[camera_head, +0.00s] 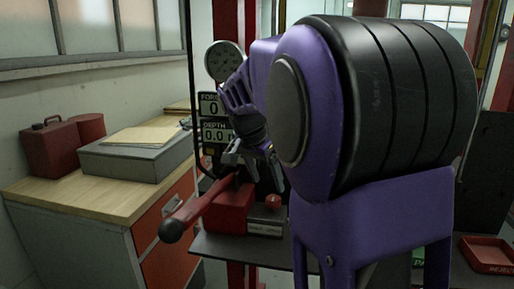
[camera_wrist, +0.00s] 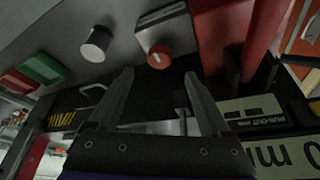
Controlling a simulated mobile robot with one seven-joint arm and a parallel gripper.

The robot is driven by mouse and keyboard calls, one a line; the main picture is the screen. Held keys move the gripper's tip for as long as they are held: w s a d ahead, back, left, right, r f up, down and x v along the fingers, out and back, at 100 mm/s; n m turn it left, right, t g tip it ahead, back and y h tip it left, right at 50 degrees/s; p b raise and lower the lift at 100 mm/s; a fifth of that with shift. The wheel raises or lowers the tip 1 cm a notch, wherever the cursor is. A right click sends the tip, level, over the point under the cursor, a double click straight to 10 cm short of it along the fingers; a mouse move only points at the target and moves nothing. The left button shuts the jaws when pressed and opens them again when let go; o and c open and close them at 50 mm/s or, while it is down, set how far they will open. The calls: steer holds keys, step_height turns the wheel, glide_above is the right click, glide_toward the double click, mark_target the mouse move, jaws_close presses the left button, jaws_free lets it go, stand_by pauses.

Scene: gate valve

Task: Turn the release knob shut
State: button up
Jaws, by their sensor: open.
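A red round knob (camera_head: 273,201), which I take to be the release knob, sits on the red pump block (camera_head: 232,209), above a small label plate. In the wrist view the knob (camera_wrist: 158,56) has a small pale mark on its face. My gripper (camera_head: 258,176) is open and empty, above and behind the pump block in the head view. In the wrist view my gripper's two fingers (camera_wrist: 160,82) stand wide apart. The knob lies beyond their tips, roughly in line with the gap, and no contact shows. My arm hides part of the press.
A red lever (camera_head: 198,207) with a black end sticks out toward the front left. A dial gauge (camera_head: 224,61) and a display (camera_head: 214,120) stand behind my gripper. A workbench (camera_head: 105,205) stands at left.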

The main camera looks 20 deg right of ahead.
steer(key=p+v, duration=0.1)
steer(key=v, duration=0.9)
steer(key=shift+r, duration=0.3)
steer(key=shift+a, duration=0.1)
